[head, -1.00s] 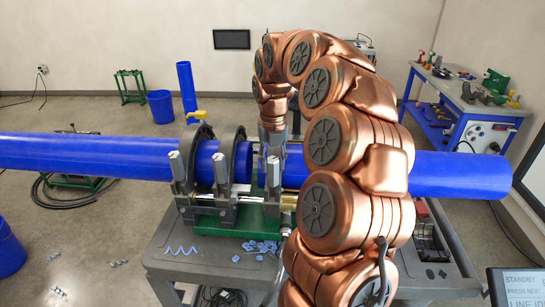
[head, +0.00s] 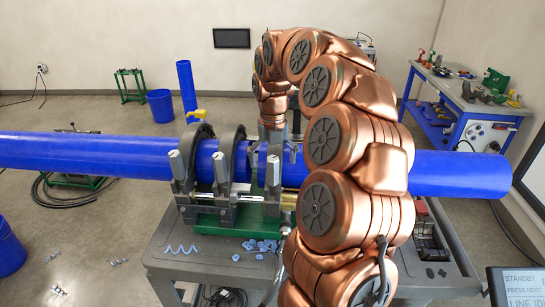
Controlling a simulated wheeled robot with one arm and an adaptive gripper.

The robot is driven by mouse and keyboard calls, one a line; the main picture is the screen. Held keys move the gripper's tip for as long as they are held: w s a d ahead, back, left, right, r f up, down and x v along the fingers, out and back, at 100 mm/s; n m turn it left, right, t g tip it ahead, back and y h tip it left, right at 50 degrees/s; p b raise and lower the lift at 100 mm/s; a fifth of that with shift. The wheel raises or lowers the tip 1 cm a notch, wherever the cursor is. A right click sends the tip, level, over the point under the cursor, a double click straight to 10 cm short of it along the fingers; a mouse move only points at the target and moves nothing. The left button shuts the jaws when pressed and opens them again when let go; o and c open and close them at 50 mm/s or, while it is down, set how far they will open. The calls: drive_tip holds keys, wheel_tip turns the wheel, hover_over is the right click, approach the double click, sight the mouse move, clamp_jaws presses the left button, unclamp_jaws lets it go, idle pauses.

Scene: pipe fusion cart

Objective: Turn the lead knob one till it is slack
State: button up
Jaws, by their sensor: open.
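Silver clamp knobs stand upright in a row along the front of the pipe clamp (head: 205,212): a left one (head: 177,165), a middle one (head: 219,168) and a right one (head: 273,171). No label shows which is lead knob one. My gripper (head: 273,154) points down over the right knob, with its fingers spread to either side of the knob's top. It is open. Whether a finger touches the knob cannot be told. A blue pipe (head: 90,153) runs through the black clamp rings. My arm hides the clamp's right end.
The clamp stands on a grey cart (head: 200,262) with blue shavings (head: 262,246) on its top. A blue pipe section (head: 455,174) sticks out right of my arm. A tool bench (head: 470,100) stands at the back right. A screen (head: 518,285) is at the lower right.

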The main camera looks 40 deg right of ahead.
drive_tip(key=shift+r, duration=2.85)
drive_tip(key=shift+f+m, duration=0.1)
drive_tip(key=shift+m, duration=0.3)
drive_tip(key=c, duration=0.5)
drive_tip(key=m, duration=0.1)
drive_tip(key=m+b, duration=0.1)
drive_tip(key=shift+s+d+f+m, duration=0.1)
drive_tip(key=shift+d+f+m, duration=0.05)
drive_tip(key=shift+m, duration=0.15)
drive_tip(key=shift+c, duration=1)
drive_tip(key=m+b, duration=0.1)
drive_tip(key=m, duration=0.1)
drive_tip(key=m+b, duration=0.1)
drive_tip(key=m, duration=0.1)
drive_tip(key=shift+f, duration=0.35)
drive_tip(key=m, duration=0.2)
drive_tip(key=m+b, duration=0.1)
drive_tip(key=m, duration=0.1)
drive_tip(key=shift+f+m, duration=0.3)
drive_tip(key=shift+f, duration=0.1)
drive_tip(key=shift+f+b, duration=1.3)
drive_tip(key=shift+f, duration=1.7)
